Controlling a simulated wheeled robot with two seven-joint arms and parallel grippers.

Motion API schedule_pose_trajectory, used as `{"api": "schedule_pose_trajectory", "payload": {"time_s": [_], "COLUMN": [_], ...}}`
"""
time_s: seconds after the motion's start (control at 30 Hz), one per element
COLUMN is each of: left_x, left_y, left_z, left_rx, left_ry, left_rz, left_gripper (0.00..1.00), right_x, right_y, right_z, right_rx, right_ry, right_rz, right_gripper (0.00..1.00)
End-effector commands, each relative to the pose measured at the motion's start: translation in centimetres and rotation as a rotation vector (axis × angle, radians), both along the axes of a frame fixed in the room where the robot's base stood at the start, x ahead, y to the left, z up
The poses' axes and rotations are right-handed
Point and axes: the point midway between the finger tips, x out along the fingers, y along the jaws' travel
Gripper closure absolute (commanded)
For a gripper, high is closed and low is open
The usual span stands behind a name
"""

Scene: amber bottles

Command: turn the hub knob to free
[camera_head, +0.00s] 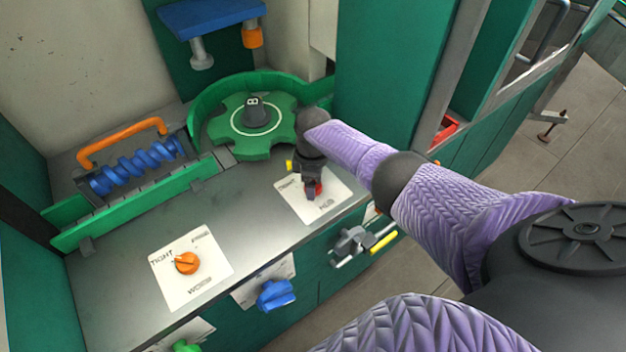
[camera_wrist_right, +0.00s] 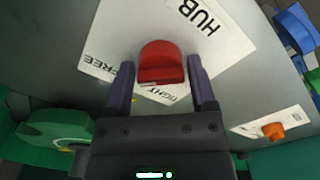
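The red hub knob (camera_wrist_right: 162,64) sits on a white plate (camera_wrist_right: 232,22) lettered HUB, FREE and TIGHT in the right wrist view. A pale mark on the knob's near edge lies by the word TIGHT. My right gripper (camera_wrist_right: 161,70) has one purple finger on each side of the knob, with what look like narrow gaps. In the head view the right gripper (camera_head: 314,184) reaches down over the HUB plate (camera_head: 334,204) and hides most of the knob. My left gripper is not in view.
An orange knob (camera_head: 186,263) sits on another plate marked TIGHT, left on the metal top. Blue (camera_head: 276,294) and green (camera_head: 186,346) knobs are on the front face. A green wheel (camera_head: 238,143) and blue coil (camera_head: 135,169) stand behind. A yellow-handled clamp (camera_head: 384,242) juts out in front.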

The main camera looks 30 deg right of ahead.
Motion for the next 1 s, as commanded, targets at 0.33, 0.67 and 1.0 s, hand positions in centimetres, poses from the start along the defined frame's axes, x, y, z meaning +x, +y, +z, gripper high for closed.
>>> {"api": "schedule_pose_trajectory", "payload": {"time_s": [0.33, 0.67, 1.0], "left_x": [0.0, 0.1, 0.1], "left_y": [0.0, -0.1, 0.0], "left_z": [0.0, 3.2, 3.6], "left_rx": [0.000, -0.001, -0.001], "left_ry": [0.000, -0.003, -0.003], "left_rz": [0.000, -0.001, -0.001], "left_gripper": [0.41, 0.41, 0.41], "right_x": [0.0, 0.1, 0.0], "right_y": [0.0, -0.1, 0.0], "right_z": [0.0, 7.1, 9.9], "right_rx": [0.000, -0.001, 0.000], "right_ry": [0.001, -0.003, 0.001], "right_rz": [0.002, 0.002, 0.001], "right_gripper": [0.05, 0.05, 0.05]}}
